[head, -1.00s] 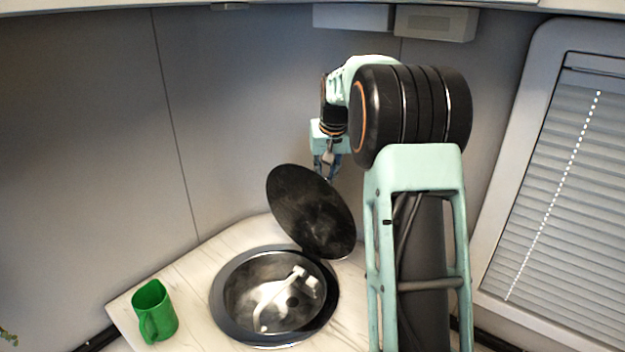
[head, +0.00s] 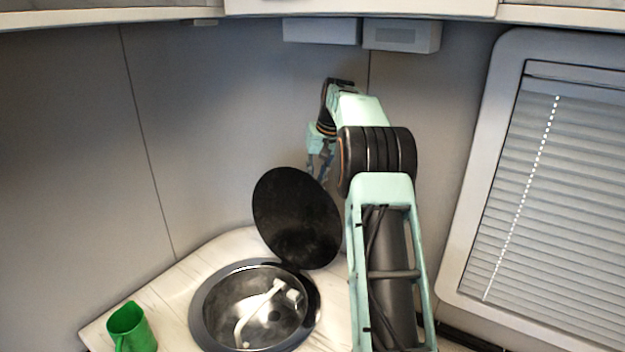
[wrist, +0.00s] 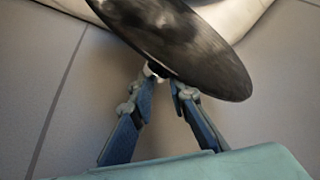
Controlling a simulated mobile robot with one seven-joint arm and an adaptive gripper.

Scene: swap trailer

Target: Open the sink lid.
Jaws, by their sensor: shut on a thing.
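The round black sink lid (head: 297,218) stands raised and steeply tilted behind the round metal sink (head: 207,325). Its lower edge meets the back-right rim, and the bowl is uncovered. My gripper (head: 319,178) is at the lid's upper right edge, by the back wall. In the wrist view, the fingertips of my gripper (wrist: 164,80) are shut at the edge of the lid (wrist: 190,40). A small pale part shows between the tips; the exact contact is partly hidden by the lid.
A folded white tap (head: 262,304) lies inside the sink. A green mug (head: 132,329) stands on the pale counter (head: 178,290) to the left. Grey walls close in behind the lid. A window with a blind (head: 535,190) is at the right, and overhead cabinets line the top.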

